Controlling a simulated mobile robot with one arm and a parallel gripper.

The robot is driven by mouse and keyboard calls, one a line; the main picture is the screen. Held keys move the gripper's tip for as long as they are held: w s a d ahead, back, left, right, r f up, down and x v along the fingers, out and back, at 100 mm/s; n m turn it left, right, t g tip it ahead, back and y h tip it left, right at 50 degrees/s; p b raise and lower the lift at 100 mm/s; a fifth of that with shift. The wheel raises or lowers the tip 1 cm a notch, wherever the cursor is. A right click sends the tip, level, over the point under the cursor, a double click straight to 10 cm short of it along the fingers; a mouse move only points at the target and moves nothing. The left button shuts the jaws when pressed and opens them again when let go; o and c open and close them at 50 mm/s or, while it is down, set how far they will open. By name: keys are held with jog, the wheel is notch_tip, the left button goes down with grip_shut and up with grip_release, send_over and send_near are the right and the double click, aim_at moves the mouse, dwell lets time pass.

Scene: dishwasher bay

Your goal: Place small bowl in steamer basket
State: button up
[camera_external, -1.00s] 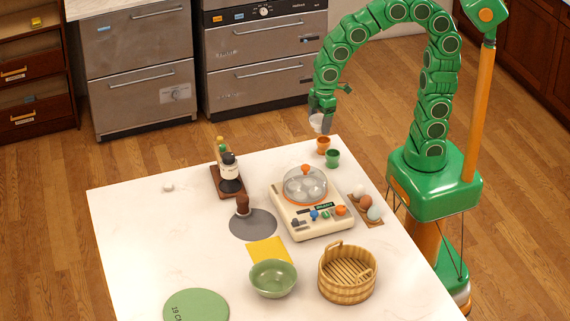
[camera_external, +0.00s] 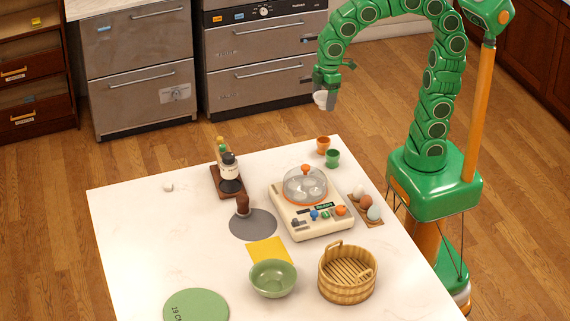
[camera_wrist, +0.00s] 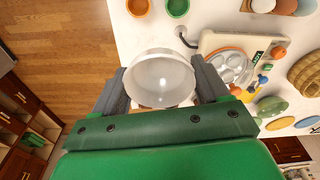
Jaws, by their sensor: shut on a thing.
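My gripper (camera_external: 325,99) is shut on a small white bowl (camera_external: 320,99), held in the air beyond the table's far edge. In the wrist view the bowl (camera_wrist: 160,78) sits between the two grey fingers of my gripper (camera_wrist: 161,85), its round opening toward the camera. The steamer basket (camera_external: 347,274) is a round wooden tub with a slatted floor and a raised handle, standing on the table's near right part. It looks empty. Part of the basket also shows at the right edge of the wrist view (camera_wrist: 306,75). The bowl is well apart from it.
The white table (camera_external: 130,225) holds an egg cooker (camera_external: 310,205) with a clear lid, orange (camera_external: 323,144) and green (camera_external: 333,157) cups, an egg tray (camera_external: 367,208), a green bowl (camera_external: 273,279), a yellow cloth (camera_external: 268,251) and a bottle stand (camera_external: 228,178). The table's left part is mostly clear.

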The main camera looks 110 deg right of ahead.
jog(key=w+a+r+n, duration=0.15)
jog(key=w+a, duration=0.35)
jog(key=a, duration=0.6)
jog(key=w+a+n, duration=0.3)
jog(key=w+a, duration=0.2)
jog(key=a, duration=0.6)
jog(key=s+a+n+y, duration=0.1)
jog(key=s+a+n, duration=0.15)
jog(key=a, duration=1.05)
jog(key=s+a+n, duration=0.2)
jog(key=s+a, duration=0.1)
jog(key=a, duration=1)
send_over(349, 281)
jog(key=d, duration=0.1)
jog(key=shift+g, duration=0.3)
jog(key=f, duration=1.5)
jog(key=shift+s+d, duration=0.1)
jog(key=shift+s, duration=0.3)
jog(key=shift+w+a+f, duration=0.35)
jog(key=shift+f, duration=1.6)
